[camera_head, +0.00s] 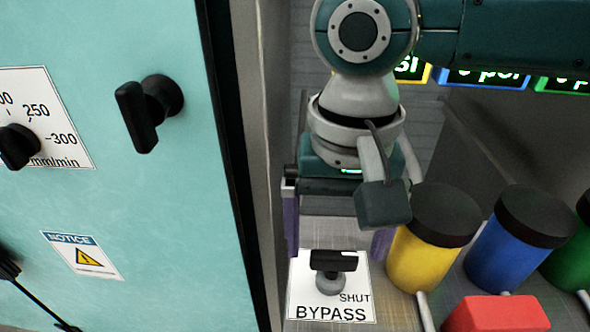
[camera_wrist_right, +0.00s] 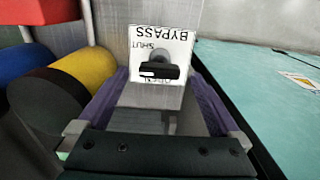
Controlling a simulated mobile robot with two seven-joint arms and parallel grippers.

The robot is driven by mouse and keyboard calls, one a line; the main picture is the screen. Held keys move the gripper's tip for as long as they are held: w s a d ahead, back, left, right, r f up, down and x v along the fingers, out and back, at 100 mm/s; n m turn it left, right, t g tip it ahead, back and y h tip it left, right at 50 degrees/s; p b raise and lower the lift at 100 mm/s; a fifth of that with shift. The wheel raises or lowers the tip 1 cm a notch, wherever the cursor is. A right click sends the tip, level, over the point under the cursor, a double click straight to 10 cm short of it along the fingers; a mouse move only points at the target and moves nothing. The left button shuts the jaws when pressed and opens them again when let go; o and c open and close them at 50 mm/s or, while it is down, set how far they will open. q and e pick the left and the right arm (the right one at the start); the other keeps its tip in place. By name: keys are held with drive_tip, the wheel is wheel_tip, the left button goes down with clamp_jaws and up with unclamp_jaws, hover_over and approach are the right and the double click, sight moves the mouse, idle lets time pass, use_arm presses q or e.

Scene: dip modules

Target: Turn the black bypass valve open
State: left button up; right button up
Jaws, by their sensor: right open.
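The black bypass valve handle (camera_head: 334,261) is a short bar on a round grey base, on a white plate (camera_head: 303,300) lettered BYPASS and SHUT. Its bar lies crosswise in the head view. In the right wrist view the handle (camera_wrist_right: 160,70) is seen upside down, with a small white mark towards its left end, and partly covers the word OPEN. My right gripper (camera_head: 336,228) is open, its purple fingers on either side of the valve's line, apart from it. In the right wrist view the gripper (camera_wrist_right: 163,92) frames the handle between its fingers. My left gripper is out of view.
A yellow canister (camera_head: 421,262), a blue one (camera_head: 505,257) and a red block (camera_head: 497,314) stand right of the valve. A teal cabinet (camera_head: 165,220) with a black knob (camera_head: 147,112) rises at left. Lit displays (camera_head: 485,76) are behind.

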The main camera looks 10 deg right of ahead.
drive_tip(key=shift+f, duration=0.75)
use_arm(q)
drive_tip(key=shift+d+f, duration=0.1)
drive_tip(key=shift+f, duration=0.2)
